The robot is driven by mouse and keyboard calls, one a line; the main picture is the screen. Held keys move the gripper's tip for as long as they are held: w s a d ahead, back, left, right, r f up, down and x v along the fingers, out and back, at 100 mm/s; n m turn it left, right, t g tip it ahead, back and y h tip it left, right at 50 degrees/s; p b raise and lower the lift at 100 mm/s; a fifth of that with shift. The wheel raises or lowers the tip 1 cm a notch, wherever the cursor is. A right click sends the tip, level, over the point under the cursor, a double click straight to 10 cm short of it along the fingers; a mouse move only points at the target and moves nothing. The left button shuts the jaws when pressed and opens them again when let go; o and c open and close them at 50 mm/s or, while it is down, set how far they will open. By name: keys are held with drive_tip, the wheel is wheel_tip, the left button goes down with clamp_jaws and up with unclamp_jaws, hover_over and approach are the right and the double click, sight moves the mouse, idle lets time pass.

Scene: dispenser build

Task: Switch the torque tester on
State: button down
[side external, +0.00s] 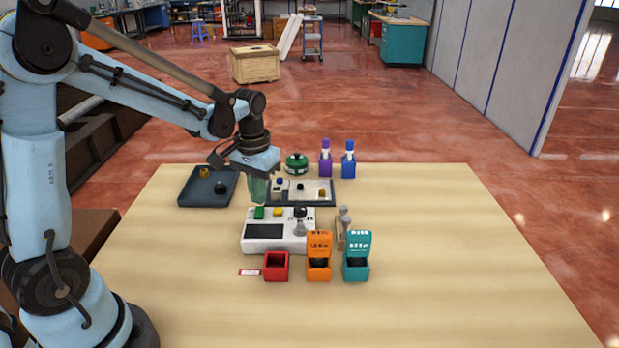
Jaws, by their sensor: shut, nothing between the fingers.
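A white device with a dark display, likely the torque tester (279,245), stands near the middle of the table. On its top are a green button (259,212), a yellow button (278,212) and a dark round part above a grey fitting (300,222) at the right. My gripper (258,198) points down just above the green button, shut and empty. I cannot tell whether it touches the button. The display looks dark, and no lit reading is visible.
Behind are a dark tray (190,201), a flat board with small parts (325,203), a green round object (296,164), and purple (325,163) and blue (348,165) bottles. Red (276,267), orange (319,270) and teal (356,270) bins stand in front. The table's right side is clear.

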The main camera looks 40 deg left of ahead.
drive_tip(key=shift+f, duration=0.9)
idle(0.7)
drive_tip(key=shift+r, duration=3.55)
drive_tip(key=s+d+r+m+t, duration=0.2)
drive_tip(key=s+d+m+t, duration=0.1)
drive_tip(key=s+d+t, duration=0.4)
drive_tip(key=shift+s+d, duration=0.7)
